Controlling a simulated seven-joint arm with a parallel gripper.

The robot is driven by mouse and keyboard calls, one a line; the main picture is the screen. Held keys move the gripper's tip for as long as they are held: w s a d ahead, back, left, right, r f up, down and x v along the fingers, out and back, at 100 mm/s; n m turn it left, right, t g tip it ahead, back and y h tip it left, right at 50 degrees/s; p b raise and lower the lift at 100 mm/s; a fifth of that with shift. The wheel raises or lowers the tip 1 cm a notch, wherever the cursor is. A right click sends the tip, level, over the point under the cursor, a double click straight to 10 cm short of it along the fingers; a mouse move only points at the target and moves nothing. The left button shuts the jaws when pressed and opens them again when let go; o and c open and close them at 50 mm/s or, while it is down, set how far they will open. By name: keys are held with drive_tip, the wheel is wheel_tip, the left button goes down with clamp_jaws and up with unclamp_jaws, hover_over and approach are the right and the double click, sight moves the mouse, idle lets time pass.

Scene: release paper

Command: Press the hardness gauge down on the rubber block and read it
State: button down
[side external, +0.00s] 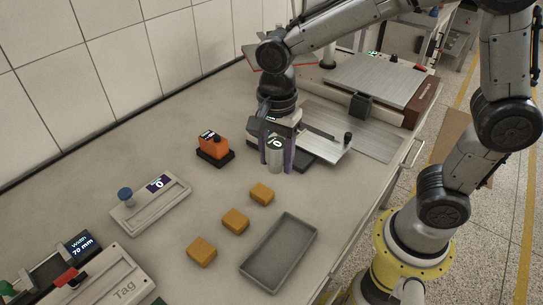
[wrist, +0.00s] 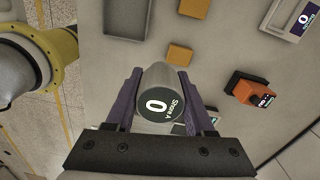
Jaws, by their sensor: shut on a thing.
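The hardness gauge (side external: 274,157) is a silver cylinder with a round dark display. In the wrist view the gauge (wrist: 155,101) reads "0" with "Shore A" beside it. My gripper (side external: 276,162) has its purple fingers shut on the gauge's sides, and the gauge looks about upright. I cannot tell whether its foot touches the bench. Three amber blocks, likely rubber, lie in a diagonal row in front of the gauge: the nearest to it (side external: 262,194), the middle one (side external: 236,221) and the farthest (side external: 201,251). The nearest block (wrist: 179,55) is apart from the gauge.
A grey tray (side external: 246,270) lies beside the blocks. An orange device (side external: 214,146) on a black base stands left of the gauge. A light device with a blue knob (side external: 126,194), a Tag machine (side external: 122,290) and a metal-plated machine (side external: 375,78) also stand on the bench.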

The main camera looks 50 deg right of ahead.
drive_tip(key=c, duration=1)
unclamp_jaws()
clamp_jaws()
drive_tip(key=shift+w, duration=0.15)
drive_tip(key=w+a+f, duration=0.1)
drive_tip(key=a, duration=0.2)
drive_tip(key=w+a+f, duration=0.1)
drive_tip(key=a, duration=0.2)
drive_tip(key=w+a+f, duration=0.2)
drive_tip(key=a, duration=0.1)
drive_tip(key=shift+s+a+f, duration=0.15)
drive_tip(key=shift+a+f, duration=0.1)
drive_tip(key=shift+f, duration=2.6)
